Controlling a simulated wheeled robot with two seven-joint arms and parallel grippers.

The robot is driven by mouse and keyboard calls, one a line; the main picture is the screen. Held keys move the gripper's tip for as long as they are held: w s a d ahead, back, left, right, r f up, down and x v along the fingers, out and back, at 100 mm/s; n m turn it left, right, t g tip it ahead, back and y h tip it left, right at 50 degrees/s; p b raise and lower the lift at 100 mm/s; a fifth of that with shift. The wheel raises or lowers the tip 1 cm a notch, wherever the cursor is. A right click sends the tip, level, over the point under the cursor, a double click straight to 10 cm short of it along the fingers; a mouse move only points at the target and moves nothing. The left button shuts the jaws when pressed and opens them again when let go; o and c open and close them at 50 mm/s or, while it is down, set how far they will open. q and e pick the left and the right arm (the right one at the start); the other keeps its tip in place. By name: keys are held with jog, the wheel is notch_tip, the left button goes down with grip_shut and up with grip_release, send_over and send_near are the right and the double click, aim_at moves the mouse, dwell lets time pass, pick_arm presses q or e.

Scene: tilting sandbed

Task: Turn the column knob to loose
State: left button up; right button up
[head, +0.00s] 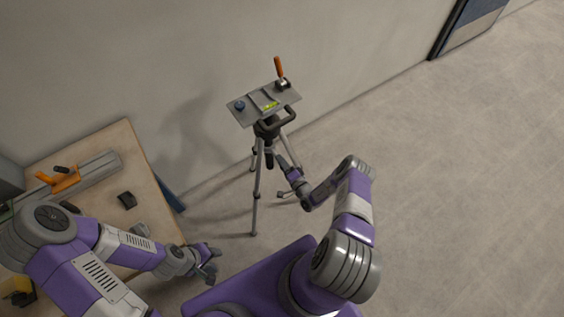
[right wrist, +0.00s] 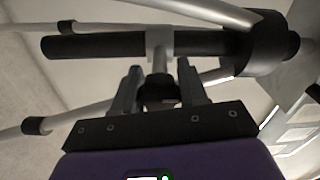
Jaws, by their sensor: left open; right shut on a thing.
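A tripod (head: 256,190) stands on the floor near the wall, with a grey plate (head: 245,113) on its top. My right gripper (head: 279,160) reaches in from the right at the tripod's column, below the head. In the right wrist view the black column (right wrist: 95,44) runs across the picture with a grey collar (right wrist: 160,41). The dark column knob (right wrist: 160,90) sits on a short stem from the collar, between the fingers of my right gripper (right wrist: 160,82), which is shut on it. No loose or tight marking is readable. My left gripper (head: 210,262) is open and empty, away from the tripod.
A wooden table (head: 135,165) with tools stands at the left. Tripod legs spread around my right gripper. The floor at the right is clear.

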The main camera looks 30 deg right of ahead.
jog(key=shift+d, duration=0.15)
dwell(0.3)
jog(key=o, duration=1)
jog(key=shift+o, duration=0.2)
jog(key=s+p, duration=0.1)
jog(key=s, duration=0.6)
jog(key=shift+s+d, duration=0.25)
jog(key=shift+s, duration=0.05)
